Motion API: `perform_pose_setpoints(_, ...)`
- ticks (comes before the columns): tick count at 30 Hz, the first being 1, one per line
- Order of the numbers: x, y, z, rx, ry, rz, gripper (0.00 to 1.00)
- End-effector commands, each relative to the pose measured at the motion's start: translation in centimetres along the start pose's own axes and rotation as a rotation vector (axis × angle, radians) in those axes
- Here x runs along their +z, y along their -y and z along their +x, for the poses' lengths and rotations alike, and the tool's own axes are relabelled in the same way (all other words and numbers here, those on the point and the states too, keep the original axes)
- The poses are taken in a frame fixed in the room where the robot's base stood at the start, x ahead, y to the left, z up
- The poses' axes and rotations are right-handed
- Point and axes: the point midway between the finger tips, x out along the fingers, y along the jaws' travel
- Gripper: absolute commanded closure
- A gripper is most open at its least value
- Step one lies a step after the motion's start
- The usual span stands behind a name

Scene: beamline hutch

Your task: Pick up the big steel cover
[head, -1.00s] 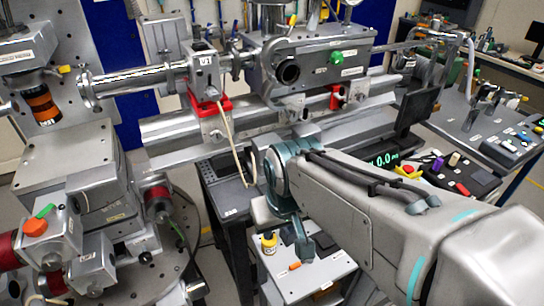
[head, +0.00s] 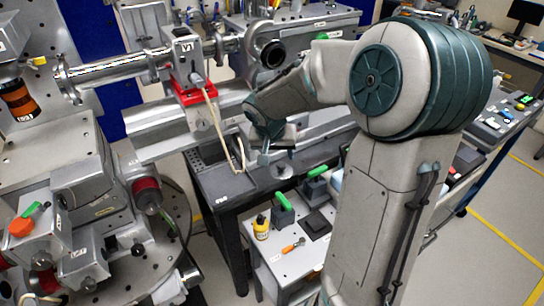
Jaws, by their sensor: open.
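My gripper (head: 272,149) is in the middle of the head view, low over the dark bench under the beam pipe and pointing down. Its jaws are open, with nothing seen between them. A round grey metal piece (head: 283,172) lies on the bench just below and to the right of the fingers. It may be the big steel cover, but it is small and partly unclear, so I cannot tell for sure. My gripper looks apart from it. My arm hides the bench to the right.
The beam pipe with the V1 valve and its red clamp (head: 196,95) stands left of my gripper, cables hanging close by. A lower white cart (head: 285,268) holds a yellow bottle (head: 261,228), green-handled blocks (head: 283,205) and an orange-handled tool (head: 293,246).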

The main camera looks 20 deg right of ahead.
Motion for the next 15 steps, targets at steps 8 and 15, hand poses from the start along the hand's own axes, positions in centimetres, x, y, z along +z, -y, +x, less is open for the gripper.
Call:
perform_pose_setpoints(8, -3.0, 0.5, 1.4, -0.080, -0.030, 0.108, 0.46)
perform_pose_setpoints(15, -3.1, 0.9, 5.0, -0.084, -0.028, 0.109, 0.46)
